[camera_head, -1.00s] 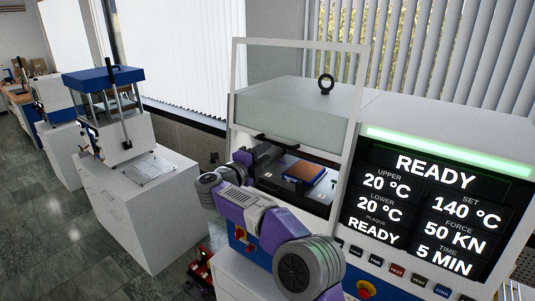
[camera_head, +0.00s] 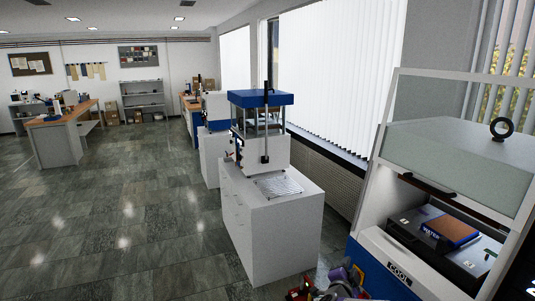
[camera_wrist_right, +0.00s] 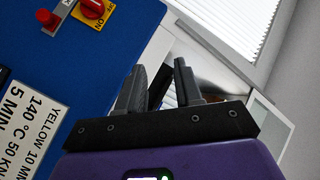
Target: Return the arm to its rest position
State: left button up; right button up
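My right arm (camera_head: 345,280) shows only as a small purple and grey part at the bottom edge of the head view, beside the blue lower front of the near press. In the right wrist view my right gripper (camera_wrist_right: 160,68) has its two dark fingers apart. A dark piece shows behind the gap, and I see nothing clearly held. The gripper is close to the press's blue panel (camera_wrist_right: 95,50). My left gripper is not in view.
The near press has its clear guard (camera_head: 455,160) raised, with a brown-topped blue block (camera_head: 447,231) inside. A white cabinet (camera_head: 270,225) carries a smaller blue-topped press (camera_head: 262,130). Open tiled floor (camera_head: 120,220) lies to the left.

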jog(key=s+a+f+n+g+y+b, duration=0.1)
jog(key=s+a+f+n+g+y, duration=0.15)
jog(key=s+f, duration=0.45)
jog(key=s+a+f+n+g+y+b, duration=0.1)
jog(key=s+a+f+n+y, duration=0.25)
jog(key=f, duration=0.75)
jog(key=s+a+f+n+g+y+b, duration=0.2)
jog(key=s+a+f, duration=0.25)
jog(key=f, duration=0.55)
jog(key=s+a+f+n+g+y+b, duration=0.1)
jog(key=s+a+f+n+g+y, duration=0.1)
jog(key=s, duration=1.1)
jog(key=s+a+f+n+g+y+b, duration=0.1)
jog(key=s+a+f+n+g, duration=0.2)
jog(key=s, duration=1)
notch_tip(320, 180, down, 5)
jog(key=a+g, duration=0.1)
jog(key=g, duration=0.2)
jog(key=shift+s+a+f+y+b, duration=0.2)
jog(key=shift+y+b, duration=0.1)
jog(key=shift+y, duration=0.1)
